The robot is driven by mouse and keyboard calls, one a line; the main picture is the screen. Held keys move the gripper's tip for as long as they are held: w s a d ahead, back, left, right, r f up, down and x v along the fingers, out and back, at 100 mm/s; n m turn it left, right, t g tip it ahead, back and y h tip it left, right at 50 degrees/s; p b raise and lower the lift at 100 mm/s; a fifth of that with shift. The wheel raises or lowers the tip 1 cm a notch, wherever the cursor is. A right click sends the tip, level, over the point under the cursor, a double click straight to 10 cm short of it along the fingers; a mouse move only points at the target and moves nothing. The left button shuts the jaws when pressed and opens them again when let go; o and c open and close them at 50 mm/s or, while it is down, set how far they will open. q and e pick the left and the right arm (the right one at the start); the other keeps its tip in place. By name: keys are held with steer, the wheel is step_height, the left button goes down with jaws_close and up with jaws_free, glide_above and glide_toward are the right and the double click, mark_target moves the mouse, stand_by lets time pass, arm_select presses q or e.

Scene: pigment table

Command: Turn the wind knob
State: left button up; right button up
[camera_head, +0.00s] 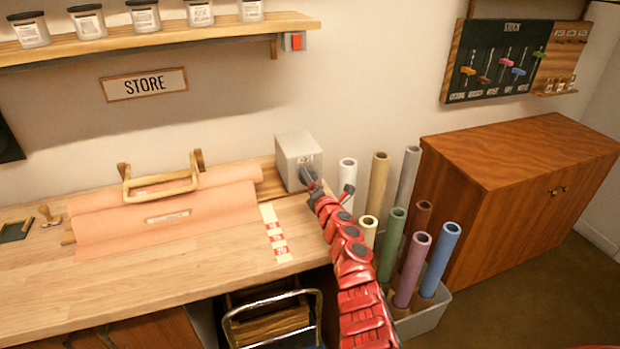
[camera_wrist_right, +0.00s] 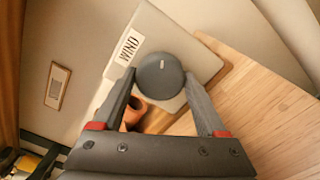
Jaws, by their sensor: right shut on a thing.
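The wind knob (camera_wrist_right: 160,76) is a dark round knob with a short pale mark, on the front of a grey box (camera_head: 297,151) at the back right end of the workbench. A WIND label (camera_wrist_right: 126,47) is on the box beside the knob in the right wrist view. My right gripper (camera_wrist_right: 162,88) has one finger on each side of the knob and is shut on it. In the head view my right gripper (camera_head: 312,180) reaches the box front and largely covers the knob. My left gripper is not in view.
A roll of pinkish paper (camera_head: 165,208) with a wooden handle lies on the workbench (camera_head: 190,260) left of the box. A bin (camera_head: 425,318) of coloured rolls stands right of my arm. A wooden cabinet (camera_head: 520,190) stands further right.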

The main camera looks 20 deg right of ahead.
steer(key=m+p, duration=0.1)
steer(key=m, duration=0.3)
steer(key=shift+m+p, duration=0.4)
steer(key=m+p, duration=0.1)
steer(key=m, duration=0.2)
steer(key=shift+r+m+p, duration=0.1)
steer(key=shift+m+p, duration=0.2)
steer(key=m+p, duration=0.1)
steer(key=m, duration=0.2)
steer(key=shift+p, duration=0.3)
steer(key=shift+m+p, duration=0.55)
steer(key=shift+m, duration=1.15)
steer(key=o, duration=1.3)
steer(key=shift+s, duration=0.1)
